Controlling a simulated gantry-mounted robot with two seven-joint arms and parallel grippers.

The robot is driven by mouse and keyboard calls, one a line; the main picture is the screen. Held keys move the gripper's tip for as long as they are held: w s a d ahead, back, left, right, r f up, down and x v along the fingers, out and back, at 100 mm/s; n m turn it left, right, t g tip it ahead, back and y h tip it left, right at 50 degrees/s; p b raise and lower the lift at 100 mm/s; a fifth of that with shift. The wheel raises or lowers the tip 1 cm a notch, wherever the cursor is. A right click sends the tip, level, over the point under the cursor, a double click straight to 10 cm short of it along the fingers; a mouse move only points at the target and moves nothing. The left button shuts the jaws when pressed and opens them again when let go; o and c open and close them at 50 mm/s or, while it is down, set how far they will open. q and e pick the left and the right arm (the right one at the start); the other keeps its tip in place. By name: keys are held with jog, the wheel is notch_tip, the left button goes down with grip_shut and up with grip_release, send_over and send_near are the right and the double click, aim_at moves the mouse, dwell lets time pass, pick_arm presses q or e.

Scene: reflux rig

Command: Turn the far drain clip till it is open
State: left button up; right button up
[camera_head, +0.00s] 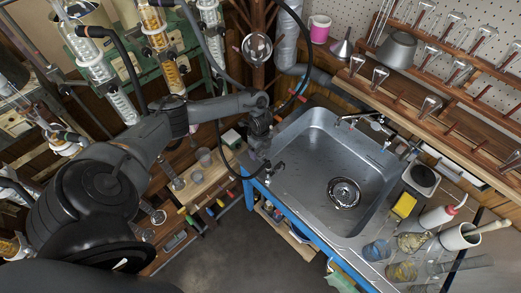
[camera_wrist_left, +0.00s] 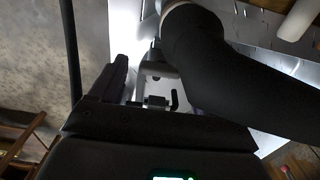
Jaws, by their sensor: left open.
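My left gripper (camera_head: 268,170) is over the left rim of the steel sink (camera_head: 318,160), pointing down. It is open. In the left wrist view, a dark finger (camera_wrist_left: 116,78) stands at the left. A small metal fitting with a dark hooked end (camera_wrist_left: 174,100) shows between the finger and a thick dark tube-like shape (camera_wrist_left: 215,70). I cannot tell whether this fitting is the far drain clip, or whether the gripper touches it. In the head view, small red fittings (camera_head: 299,97) sit on the black hose behind the gripper. My right gripper is not in view.
A black hose (camera_head: 243,172) loops around my left wrist. Glass condensers (camera_head: 160,45) stand at the upper left. The sink basin holds a round drain (camera_head: 343,193). Bottles and beakers (camera_head: 403,270) crowd its right side. Racks of glassware (camera_head: 450,65) hang along the back.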

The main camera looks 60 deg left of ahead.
pick_arm(q)
jog(key=shift+f, duration=0.1)
jog(key=shift+c, duration=0.4)
jog(key=c, duration=1)
jog(key=shift+o, duration=0.2)
jog(key=shift+n+p, duration=0.5)
jog(key=shift+p, duration=0.25)
jog(key=n+p, duration=0.3)
jog(key=shift+r, duration=0.25)
jog(key=n+p, duration=0.2)
jog(key=n, duration=0.1)
jog(key=shift+p, duration=0.35)
jog(key=shift+f+n+p, duration=0.15)
jog(key=shift+n+p, duration=0.5)
jog(key=shift+n, duration=0.45)
jog(key=o, duration=1)
jog(key=shift+f, duration=0.1)
